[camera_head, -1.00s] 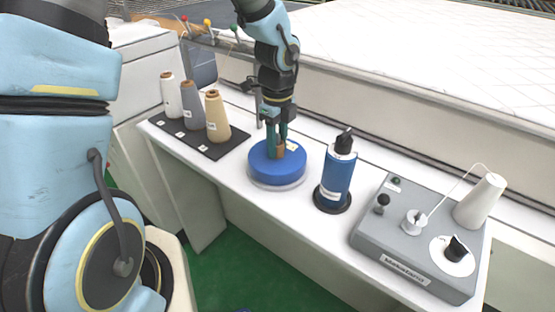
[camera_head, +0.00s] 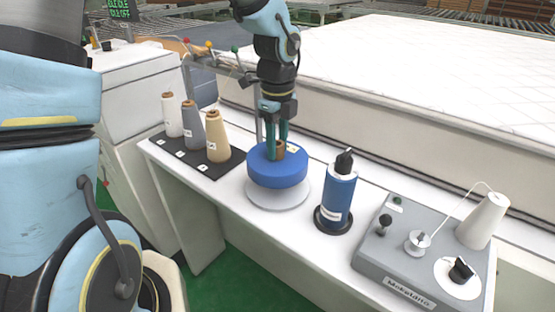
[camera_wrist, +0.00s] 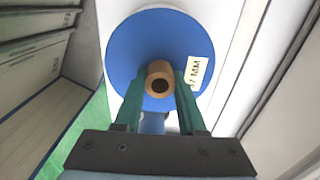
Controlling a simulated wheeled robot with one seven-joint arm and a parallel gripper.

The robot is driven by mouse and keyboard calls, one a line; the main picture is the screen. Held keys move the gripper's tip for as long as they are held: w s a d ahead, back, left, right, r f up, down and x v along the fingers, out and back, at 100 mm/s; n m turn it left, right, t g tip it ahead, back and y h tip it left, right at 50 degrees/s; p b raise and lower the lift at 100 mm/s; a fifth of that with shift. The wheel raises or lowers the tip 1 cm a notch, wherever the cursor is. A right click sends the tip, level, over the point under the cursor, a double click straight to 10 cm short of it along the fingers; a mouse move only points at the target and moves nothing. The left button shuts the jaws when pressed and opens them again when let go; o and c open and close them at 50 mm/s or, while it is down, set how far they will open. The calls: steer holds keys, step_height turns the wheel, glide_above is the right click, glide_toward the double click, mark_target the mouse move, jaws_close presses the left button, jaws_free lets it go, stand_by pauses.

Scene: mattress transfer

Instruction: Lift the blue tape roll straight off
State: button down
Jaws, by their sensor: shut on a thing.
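The blue tape roll (camera_head: 277,172) is a flat blue disc with a brown core (camera_head: 279,150) standing up at its centre. My gripper (camera_head: 277,145) is above it with its green fingers pointing down, shut on the brown core. The roll is level and sits higher than the white round base (camera_head: 278,195), whose top shows below it. In the wrist view the core (camera_wrist: 160,79) is between the two finger ends, and the blue roll (camera_wrist: 150,42) carries a white label marked in MM. The underside of the roll is hidden.
A blue bottle (camera_head: 338,195) on a black round base stands right of the roll. A grey control box (camera_head: 415,260) with a white cone is further right. Several thread cones stand on a black mat (camera_head: 200,158) at left. A long ledge runs behind the white table.

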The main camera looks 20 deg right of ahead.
step_height(320, 180, up, 12)
steer(key=b, duration=0.1)
steer(key=shift+r, duration=0.25)
